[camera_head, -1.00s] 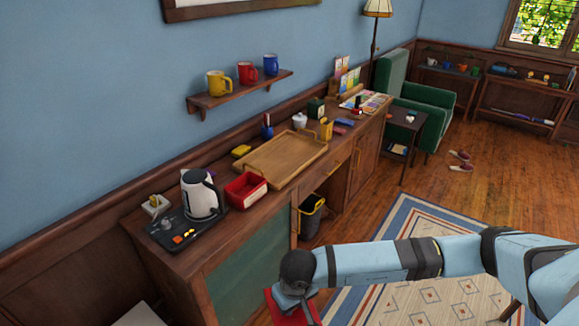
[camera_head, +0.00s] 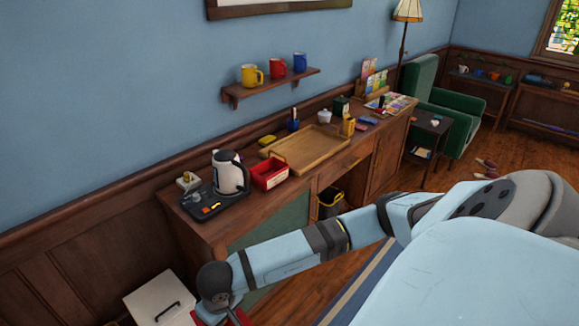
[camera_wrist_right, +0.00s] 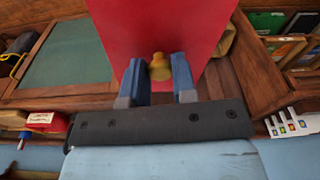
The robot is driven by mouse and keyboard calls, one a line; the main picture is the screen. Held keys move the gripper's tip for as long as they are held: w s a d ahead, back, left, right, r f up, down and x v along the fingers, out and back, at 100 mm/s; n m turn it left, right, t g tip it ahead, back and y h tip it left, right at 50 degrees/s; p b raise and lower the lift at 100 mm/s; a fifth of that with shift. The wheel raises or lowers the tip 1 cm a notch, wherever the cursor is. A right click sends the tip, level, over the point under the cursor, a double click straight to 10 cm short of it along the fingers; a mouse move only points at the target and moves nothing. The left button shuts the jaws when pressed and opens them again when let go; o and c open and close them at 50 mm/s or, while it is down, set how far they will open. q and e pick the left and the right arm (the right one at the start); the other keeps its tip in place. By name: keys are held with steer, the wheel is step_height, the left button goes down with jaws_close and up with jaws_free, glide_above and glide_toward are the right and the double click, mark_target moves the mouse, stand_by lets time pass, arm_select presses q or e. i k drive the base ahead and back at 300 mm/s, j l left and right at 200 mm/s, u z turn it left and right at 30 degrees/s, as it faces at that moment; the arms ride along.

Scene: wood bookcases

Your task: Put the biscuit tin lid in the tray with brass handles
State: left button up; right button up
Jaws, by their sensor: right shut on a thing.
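The biscuit tin lid is a flat red panel (camera_wrist_right: 160,25) with a brass-coloured knob (camera_wrist_right: 160,68) in the right wrist view. My right gripper (camera_wrist_right: 157,80) is shut on the knob, one blue finger on each side. In the head view, a red edge of the lid (camera_head: 238,318) shows at the bottom, below my right wrist, in front of and lower than the sideboard top. The fingers are hidden there. The tray with brass handles (camera_head: 325,153) is a shallow, empty-looking wooden tray on the sideboard, apart from the lid. My left gripper is not in view.
A red box (camera_head: 269,173) stands left of the tray, with a kettle (camera_head: 230,172) on a dark mat beyond it. A white box (camera_head: 160,297) is at lower left.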

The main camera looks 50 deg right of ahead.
mark_target(318, 141)
steer(key=l+u, duration=0.3)
steer(key=l, duration=0.4)
steer(key=i+l, duration=0.1)
steer(key=l, duration=1.6)
steer(key=i+l, duration=0.15)
steer(key=l, duration=1.55)
steer(key=i+l, duration=0.15)
steer(key=l, duration=0.7)
steer(key=i+l, duration=0.1)
steer(key=l, duration=0.75)
